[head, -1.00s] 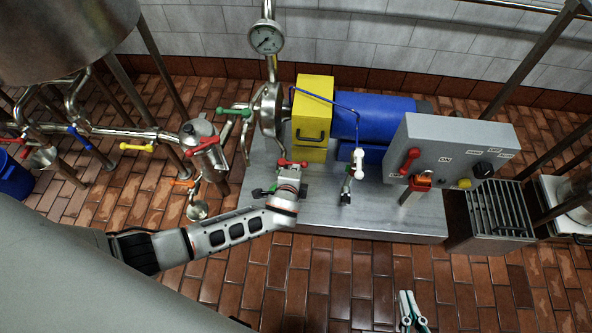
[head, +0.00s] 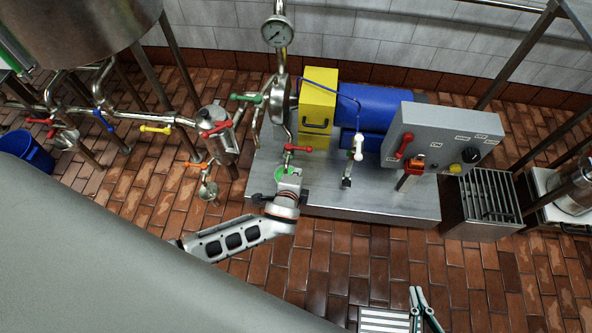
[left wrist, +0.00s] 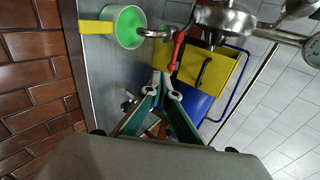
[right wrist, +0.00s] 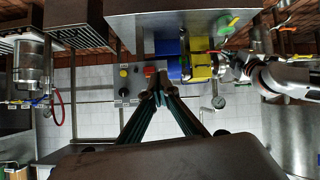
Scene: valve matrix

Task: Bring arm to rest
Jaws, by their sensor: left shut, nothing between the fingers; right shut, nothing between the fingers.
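My left gripper (left wrist: 166,86) is shut, with its fingertips together and nothing between them in the left wrist view. In the head view its wrist is over the front left of the grey metal bench, and its fingers are hidden there. A pot with a green inside (left wrist: 130,22) and a yellow handle is near it in the left wrist view. A red valve handle (head: 298,148) is just beyond it. My right gripper (head: 420,300) is at the bottom of the head view, in front of the bench. It is shut and empty in the right wrist view (right wrist: 157,86).
The bench (head: 400,205) carries a yellow box (head: 318,95), a blue motor (head: 370,100) and a grey control panel (head: 440,140). Pipes with coloured valve handles stand to the left. A slatted metal unit (head: 487,200) stands at the right. The brick floor before the bench is largely clear.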

